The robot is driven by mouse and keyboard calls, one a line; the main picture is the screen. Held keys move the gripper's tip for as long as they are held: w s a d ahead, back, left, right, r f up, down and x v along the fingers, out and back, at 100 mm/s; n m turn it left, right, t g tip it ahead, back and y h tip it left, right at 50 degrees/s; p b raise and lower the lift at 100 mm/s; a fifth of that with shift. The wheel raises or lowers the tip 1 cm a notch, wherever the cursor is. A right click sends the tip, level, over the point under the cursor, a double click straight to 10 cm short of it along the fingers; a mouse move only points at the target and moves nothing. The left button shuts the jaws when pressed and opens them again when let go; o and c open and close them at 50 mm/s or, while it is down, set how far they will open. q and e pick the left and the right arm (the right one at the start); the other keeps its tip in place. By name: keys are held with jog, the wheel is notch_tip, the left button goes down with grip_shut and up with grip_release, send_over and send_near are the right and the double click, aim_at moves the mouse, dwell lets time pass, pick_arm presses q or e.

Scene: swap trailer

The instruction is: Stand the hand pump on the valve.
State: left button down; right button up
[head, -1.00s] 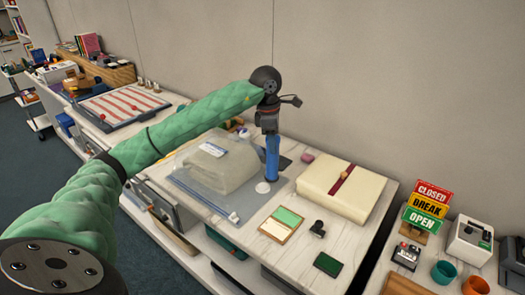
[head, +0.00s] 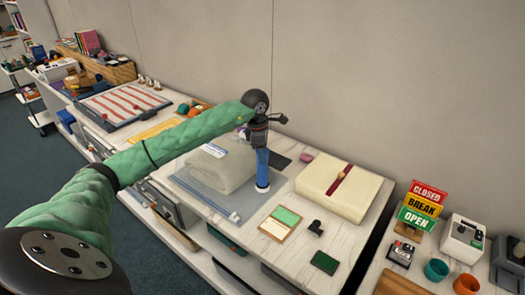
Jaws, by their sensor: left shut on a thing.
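A blue hand pump (head: 262,167) stands roughly upright, tilted slightly, in my left gripper (head: 259,138). The gripper is shut on its upper part and partly hidden by my wrist. The valve (head: 262,188) shows as a white disc at the pump's foot, on the clear plastic bag. The pump's lower end overlaps the valve in the head view; I cannot tell whether it touches or is seated. The vacuum bag (head: 222,168) lies flat on the counter with a pale folded bundle inside, partly covered by my green arm. My right gripper is not in view.
A cream folded blanket (head: 338,187) with a red band lies right of the bag. A green-and-tan card (head: 279,222), a small black item (head: 315,228) and a dark green pad (head: 324,262) lie in front. A striped tray (head: 122,103) is at the far left.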

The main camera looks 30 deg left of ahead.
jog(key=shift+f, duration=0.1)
pick_arm(q)
jog(key=shift+f, duration=0.2)
jog(key=c, duration=0.8)
grip_release()
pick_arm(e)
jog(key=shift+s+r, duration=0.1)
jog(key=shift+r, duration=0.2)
pick_arm(q)
jog(key=shift+r, duration=0.2)
jog(key=shift+r, duration=0.15)
jog(key=r+b, duration=0.1)
jog(key=r, duration=0.2)
jog(key=r+b, duration=0.2)
jog(key=r, duration=0.2)
jog(key=a+r+b, duration=0.1)
jog(key=r, duration=0.3)
jog(key=shift+s+a+r+b, duration=0.1)
jog(key=shift+s+r+b, duration=0.15)
jog(key=shift+s+b, duration=0.15)
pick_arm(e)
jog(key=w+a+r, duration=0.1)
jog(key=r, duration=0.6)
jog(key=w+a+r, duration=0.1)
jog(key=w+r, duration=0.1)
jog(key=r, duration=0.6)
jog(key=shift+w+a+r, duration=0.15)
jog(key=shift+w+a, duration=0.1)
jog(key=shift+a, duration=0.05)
